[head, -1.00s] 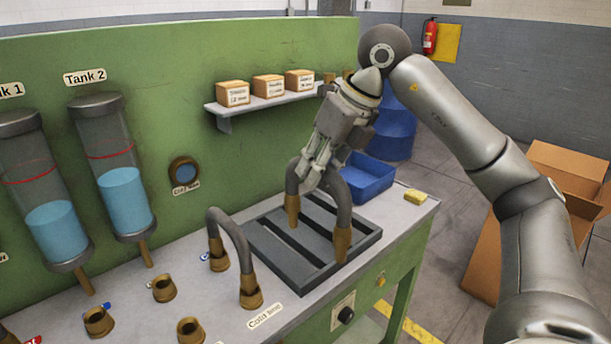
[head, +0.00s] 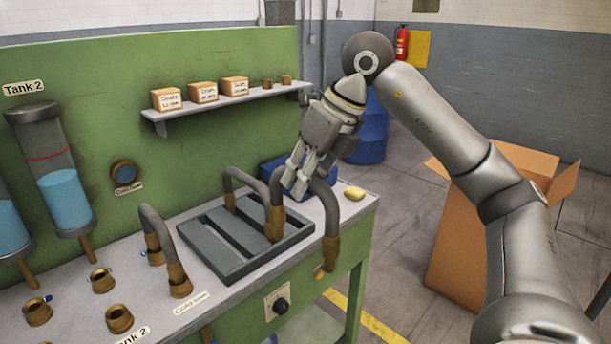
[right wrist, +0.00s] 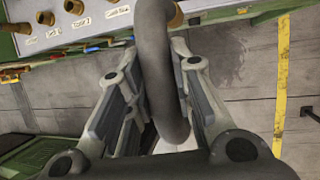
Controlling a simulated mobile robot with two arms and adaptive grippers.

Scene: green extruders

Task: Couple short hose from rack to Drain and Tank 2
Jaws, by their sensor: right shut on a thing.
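My right gripper (head: 297,183) is shut on a dark, arched hose (head: 324,198) with brass ends pointing down. It holds the hose at the arch, over the right part of the rack (head: 205,264) and the bench's front edge. In the right wrist view the hose (right wrist: 153,62) runs between the two fingers. A second arched hose (head: 229,185) stands at the rack, partly hidden behind the held one. The Tank 2 label (head: 130,335) marks the bench front near a brass port (head: 119,318). A Drain label is not readable. My left gripper is out of view.
Another hose (head: 163,220) arches between two bench ports, one beside a Cold label (head: 190,303). More open brass ports (head: 101,280) stand at left. A blue bin (head: 285,172) and yellow sponge (head: 354,193) lie beyond the rack. A shelf (head: 215,103) holds small boxes.

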